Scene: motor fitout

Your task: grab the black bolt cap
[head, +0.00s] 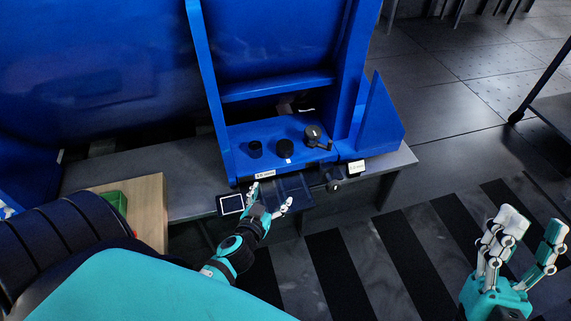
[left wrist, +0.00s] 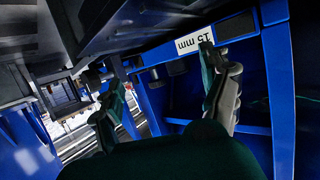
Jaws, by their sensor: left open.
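Black round parts sit on the blue shelf (head: 240,133) in the head view: a cup-like one (head: 255,149), a short round one (head: 285,149) and one with a side arm (head: 313,133). I cannot tell for sure which is the bolt cap. My left gripper (head: 271,197) is open and empty, in front of and below the shelf edge, apart from these parts. My right gripper (head: 529,230) is open and empty, far right above the floor.
A grey bench (head: 185,175) carries the blue frame.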

